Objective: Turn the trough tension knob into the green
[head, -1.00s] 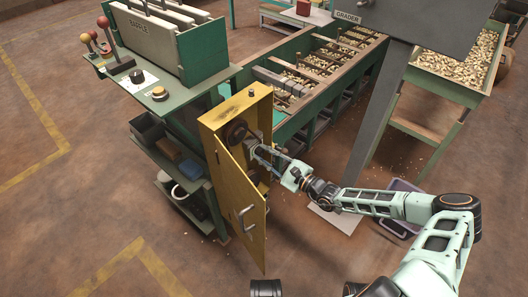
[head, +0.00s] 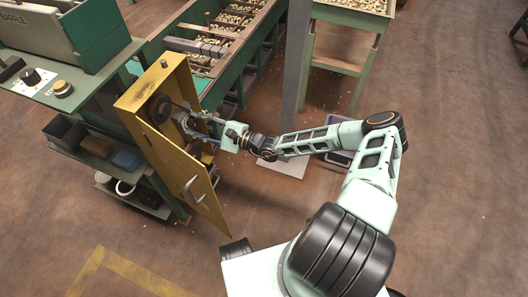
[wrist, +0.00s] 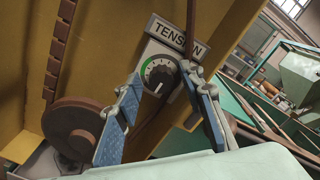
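The tension knob (wrist: 161,78) is a dark round knob on a pale dial plate inside the yellow cabinet, under a TENSION label (wrist: 178,37). A green arc (wrist: 147,70) shows at the dial's left side. A white mark on the knob points down and slightly left, away from the green. My gripper (wrist: 164,84) is open, its two blue-padded fingers on either side of the knob in the wrist view. I cannot tell whether the fingertips touch it. In the head view my gripper (head: 188,116) reaches into the open cabinet (head: 146,97), and the knob is hidden there.
The cabinet's yellow door (head: 186,176) hangs open in front. Inside are a brown wheel (wrist: 72,127) and chain (wrist: 58,50), left of the fingers. A green control bench (head: 85,92) stands left, and a grey post (head: 296,60) right of the cabinet. Floor in front is clear.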

